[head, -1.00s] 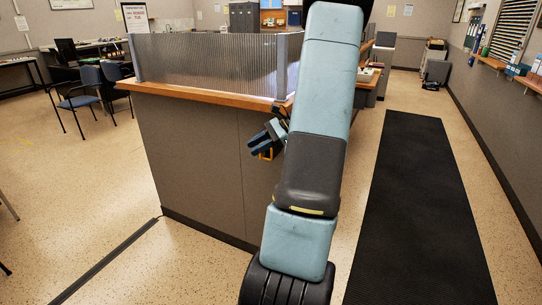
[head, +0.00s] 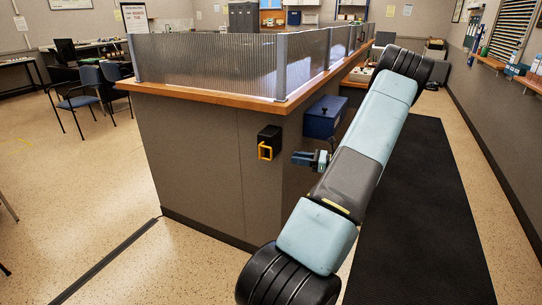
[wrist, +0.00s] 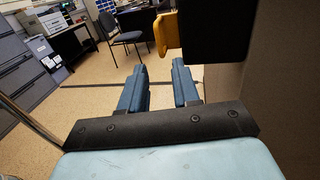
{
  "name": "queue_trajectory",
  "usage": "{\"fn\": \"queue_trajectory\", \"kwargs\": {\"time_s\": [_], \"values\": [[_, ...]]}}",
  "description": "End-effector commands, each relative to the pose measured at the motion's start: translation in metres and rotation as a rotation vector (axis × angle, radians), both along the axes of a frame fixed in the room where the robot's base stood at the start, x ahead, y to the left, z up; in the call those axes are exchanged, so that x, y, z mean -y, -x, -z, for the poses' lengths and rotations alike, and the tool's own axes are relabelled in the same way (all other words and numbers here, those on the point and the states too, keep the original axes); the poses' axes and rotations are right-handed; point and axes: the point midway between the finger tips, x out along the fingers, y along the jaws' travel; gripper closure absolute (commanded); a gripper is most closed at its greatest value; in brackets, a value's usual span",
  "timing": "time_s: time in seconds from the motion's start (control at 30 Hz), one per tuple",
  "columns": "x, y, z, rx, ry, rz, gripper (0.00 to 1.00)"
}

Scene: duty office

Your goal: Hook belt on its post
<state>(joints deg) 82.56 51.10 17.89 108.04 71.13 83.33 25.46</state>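A black belt box (head: 270,138) is fixed to the end face of the counter, with a yellow belt end (head: 265,152) at its front. The belt is not drawn out. In the wrist view the yellow belt end (wrist: 166,33) and the dark box (wrist: 215,30) are at the upper right, ahead of the fingers. My gripper (head: 300,158) is to the right of the box in the head view, its fingers pointing left toward it and not touching it. In the wrist view my gripper (wrist: 158,80) has its two blue fingers apart with nothing between them. I cannot pick out the post.
The counter (head: 200,160) has a wooden top and clear screens. A dark blue box (head: 323,117) is fixed on its side near my arm. A black mat (head: 425,210) lies on the right. Open floor (head: 80,190) is on the left, with chairs (head: 85,92) farther back.

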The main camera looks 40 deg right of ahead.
Motion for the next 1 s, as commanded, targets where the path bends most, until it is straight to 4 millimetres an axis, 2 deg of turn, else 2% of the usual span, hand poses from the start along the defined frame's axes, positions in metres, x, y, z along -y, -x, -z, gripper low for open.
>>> {"fn": "queue_trajectory", "kwargs": {"time_s": [0.4,0.6,0.8,1.0], "values": [[-0.042,-0.062,0.0,-0.001,0.001,-0.005,0.69],[-0.057,-0.084,0.0,-0.002,0.001,-0.004,0.69],[-0.064,-0.095,0.0,-0.001,0.001,-0.003,0.69],[-0.066,-0.096,0.0,-0.001,0.002,-0.003,0.69]]}}
